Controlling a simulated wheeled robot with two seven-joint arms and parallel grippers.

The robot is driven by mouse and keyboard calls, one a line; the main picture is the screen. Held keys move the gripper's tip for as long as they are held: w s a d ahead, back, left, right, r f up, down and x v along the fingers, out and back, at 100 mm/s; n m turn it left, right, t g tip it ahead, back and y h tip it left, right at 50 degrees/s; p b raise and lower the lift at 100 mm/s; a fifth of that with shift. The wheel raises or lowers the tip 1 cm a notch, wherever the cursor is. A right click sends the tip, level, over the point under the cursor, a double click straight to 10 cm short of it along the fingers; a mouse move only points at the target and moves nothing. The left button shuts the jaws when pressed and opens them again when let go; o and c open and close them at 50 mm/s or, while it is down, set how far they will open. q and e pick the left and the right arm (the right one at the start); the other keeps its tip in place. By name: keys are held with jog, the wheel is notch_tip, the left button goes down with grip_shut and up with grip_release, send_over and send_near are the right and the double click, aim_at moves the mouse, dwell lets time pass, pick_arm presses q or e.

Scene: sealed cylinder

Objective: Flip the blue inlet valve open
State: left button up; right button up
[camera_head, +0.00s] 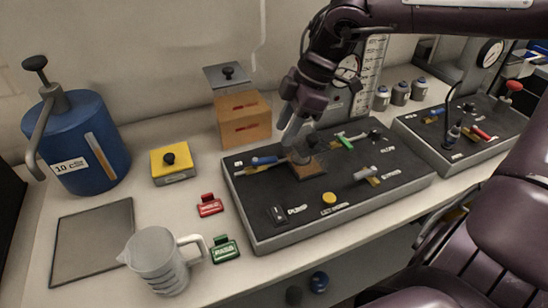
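The blue inlet valve handle (264,161) lies on the left part of the dark control panel (345,205), pointing roughly sideways beside a brass-coloured pipe piece. My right gripper (291,138) reaches down from the upper right, with its fingertips just above and to the right of the blue handle. Whether the fingertips touch anything is unclear, and the gap between them is too small to judge. My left gripper is out of view.
A brown block with a black knob (306,169) sits right of the blue handle. A green handle (345,141) and a grey handle (366,173) are farther right. An orange box (243,120) stands behind the panel. A yellow box (173,165) and jug (157,262) stand left.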

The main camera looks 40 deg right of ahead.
aim_at(270, 158)
jog(key=x, duration=0.7)
jog(key=shift+c, duration=0.3)
